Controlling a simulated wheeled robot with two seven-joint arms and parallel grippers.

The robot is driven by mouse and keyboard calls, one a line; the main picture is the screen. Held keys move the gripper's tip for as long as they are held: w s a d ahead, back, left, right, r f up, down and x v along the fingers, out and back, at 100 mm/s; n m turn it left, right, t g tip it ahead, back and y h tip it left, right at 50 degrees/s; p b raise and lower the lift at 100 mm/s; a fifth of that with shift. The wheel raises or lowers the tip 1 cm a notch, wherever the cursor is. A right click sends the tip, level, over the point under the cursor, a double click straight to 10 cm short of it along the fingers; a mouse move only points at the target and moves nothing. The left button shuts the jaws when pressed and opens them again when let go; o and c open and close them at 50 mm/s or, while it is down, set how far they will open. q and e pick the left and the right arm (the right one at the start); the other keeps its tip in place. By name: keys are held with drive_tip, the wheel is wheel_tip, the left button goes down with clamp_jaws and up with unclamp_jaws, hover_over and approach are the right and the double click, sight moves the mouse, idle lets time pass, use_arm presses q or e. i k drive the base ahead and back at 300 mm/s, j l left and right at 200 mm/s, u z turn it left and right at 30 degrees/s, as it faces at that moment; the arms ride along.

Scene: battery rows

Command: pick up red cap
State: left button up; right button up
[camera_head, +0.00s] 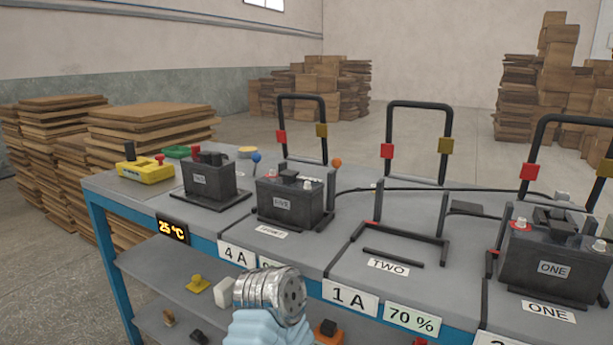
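I cannot tell for sure which red piece is the red cap. A small red piece (519,223) sits around a terminal on the black battery marked ONE (553,262), at the right. A red knob (160,158) stands on the yellow device (146,172) at the far left of the bench. Another small red piece (420,341) shows at the bottom edge, partly cut off. A silver and light blue part of my arm reaches up at the bottom centre, in front of the bench. No gripper fingers show on it.
The grey bench (345,262) has a blue frame and lower shelf (160,262). Another battery (290,203) and a smaller one (208,180) stand left. The slot marked TWO (388,265) is empty. Black upright handles (420,103) and cables rise behind.

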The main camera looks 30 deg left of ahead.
sight(195, 148)
drive_tip(key=k+u, duration=0.1)
drive_tip(key=u, duration=0.7)
drive_tip(key=k+j+u, duration=0.1)
drive_tip(key=u, duration=0.25)
drive_tip(key=k+j+u, duration=0.1)
drive_tip(key=u, duration=0.3)
drive_tip(key=i+j, duration=0.15)
drive_tip(key=j, duration=0.15)
drive_tip(key=i+j+z, duration=0.1)
drive_tip(key=j, duration=0.2)
